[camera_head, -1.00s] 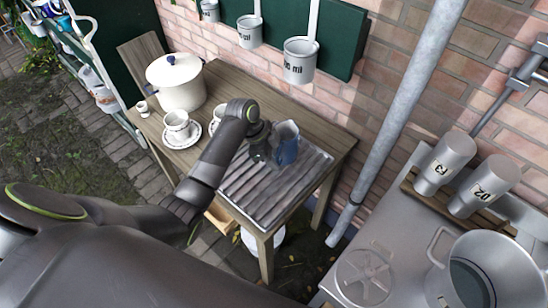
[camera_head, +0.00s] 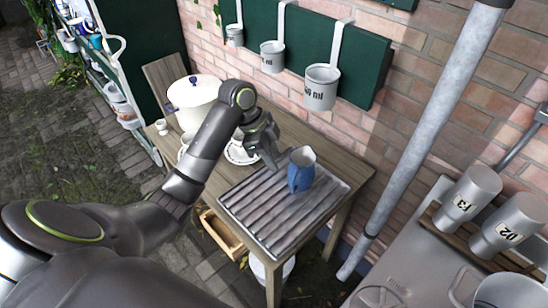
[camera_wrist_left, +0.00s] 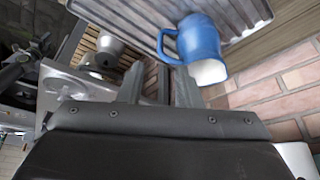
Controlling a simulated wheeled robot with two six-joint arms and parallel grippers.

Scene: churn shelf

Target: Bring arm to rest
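My left gripper (camera_head: 268,158) hangs over the wooden table, to the left of a blue mug (camera_head: 301,171) and apart from it. In the left wrist view its two fingers (camera_wrist_left: 158,86) are spread with nothing between them. The blue mug also shows in the left wrist view (camera_wrist_left: 201,40), just beyond the fingertips, with its handle to the left. The mug stands upright on a ridged metal drainboard (camera_head: 262,212). My left arm reaches in from the lower left. My right gripper is not in view.
A white pot (camera_head: 193,100) and a partly hidden cup and saucers (camera_head: 238,154) stand behind my arm on the table (camera_head: 345,163). Measuring cups (camera_head: 321,88) hang on a green board. A grey pipe (camera_head: 433,115) rises on the right, by metal canisters (camera_head: 470,192).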

